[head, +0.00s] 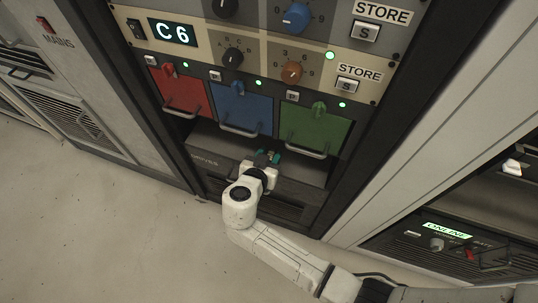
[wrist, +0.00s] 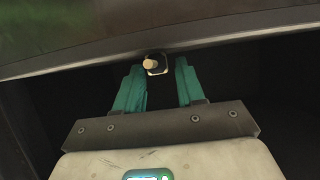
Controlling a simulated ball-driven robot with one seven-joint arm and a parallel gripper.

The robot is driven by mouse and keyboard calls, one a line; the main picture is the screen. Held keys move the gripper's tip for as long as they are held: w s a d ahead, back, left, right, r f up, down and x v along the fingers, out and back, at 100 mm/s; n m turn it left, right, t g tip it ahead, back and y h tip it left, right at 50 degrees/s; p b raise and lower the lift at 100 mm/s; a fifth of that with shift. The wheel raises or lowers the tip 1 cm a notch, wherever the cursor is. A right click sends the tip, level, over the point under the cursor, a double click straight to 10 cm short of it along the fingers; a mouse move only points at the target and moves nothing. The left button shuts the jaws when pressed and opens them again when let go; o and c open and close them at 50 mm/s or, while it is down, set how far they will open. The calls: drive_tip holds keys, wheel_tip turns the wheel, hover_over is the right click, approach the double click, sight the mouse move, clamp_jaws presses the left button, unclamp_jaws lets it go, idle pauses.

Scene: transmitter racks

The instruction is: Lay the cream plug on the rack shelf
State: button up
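The cream plug (wrist: 150,64) shows in the wrist view as a small cream round end with a black and white body behind it. It is just past my fingertips, in the gap between them, with dark space on both sides. My gripper (wrist: 160,76) has two teal fingers set apart, and neither visibly touches the plug.
Red (head: 182,92), blue (head: 238,108) and green (head: 314,129) modules with handles hang just above my gripper. A rack on the right has a lit ONLINE sign (head: 446,229) and a small white thing (head: 512,166) on its ledge. Floor (head: 110,220) at left is clear.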

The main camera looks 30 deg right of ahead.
drive_tip(key=shift+o, duration=0.7)
drive_tip(key=p+v, duration=0.1)
drive_tip(key=v, duration=0.9)
drive_tip(key=shift+s+a+p, duration=0.25)
drive_tip(key=shift+a+p, duration=0.05)
drive_tip(key=shift+p, duration=0.1)
drive_tip(key=shift+r, duration=0.15)
